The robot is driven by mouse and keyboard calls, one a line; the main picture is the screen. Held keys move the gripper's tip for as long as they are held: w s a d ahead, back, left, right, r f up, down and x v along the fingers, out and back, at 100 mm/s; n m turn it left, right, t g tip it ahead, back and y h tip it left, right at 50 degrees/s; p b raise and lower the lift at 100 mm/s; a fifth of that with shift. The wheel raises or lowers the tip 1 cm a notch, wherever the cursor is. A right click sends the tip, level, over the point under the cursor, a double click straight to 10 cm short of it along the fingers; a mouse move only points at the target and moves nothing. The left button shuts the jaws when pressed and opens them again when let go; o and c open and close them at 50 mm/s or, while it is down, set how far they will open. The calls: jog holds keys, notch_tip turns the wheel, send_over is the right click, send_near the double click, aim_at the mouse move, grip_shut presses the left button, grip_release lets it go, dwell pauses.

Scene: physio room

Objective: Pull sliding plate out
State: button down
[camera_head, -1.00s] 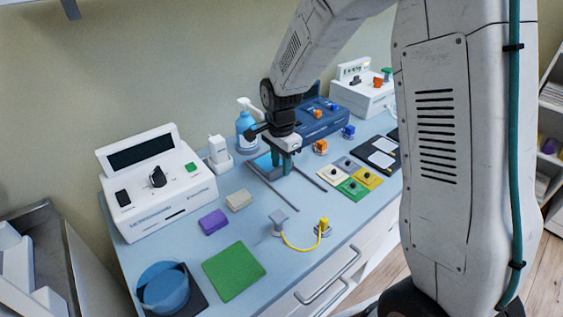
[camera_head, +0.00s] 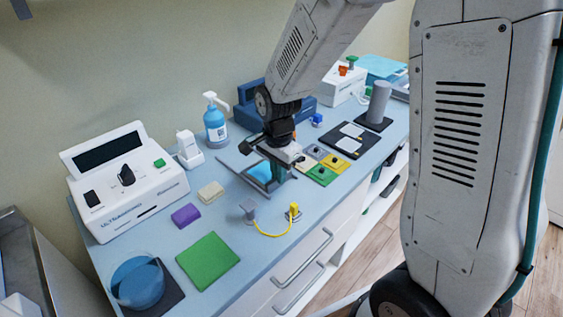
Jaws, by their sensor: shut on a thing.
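The sliding plate (camera_head: 259,171) is a light blue flat piece lying between two thin grey rails (camera_head: 240,179) on the blue counter, left of the coloured tiles. The far end of the right rail is also hidden behind my arm.
Green, yellow and grey knobbed tiles (camera_head: 321,175) lie close right of my gripper. A yellow cable (camera_head: 271,234) loops in front. A blue pump bottle (camera_head: 215,128) and a blue case (camera_head: 248,113) stand behind. The counter's front edge lies above drawers with bar handles (camera_head: 304,257).

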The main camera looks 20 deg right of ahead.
jog(key=shift+s+d+f, duration=0.1)
jog(key=shift+s+d, duration=0.1)
jog(key=shift+s, duration=0.4)
jog(key=c, duration=1.5)
grip_release()
jog(key=shift+d, duration=0.1)
jog(key=shift+w, duration=0.1)
notch_tip(320, 180, up, 8)
jog(key=shift+f, duration=0.1)
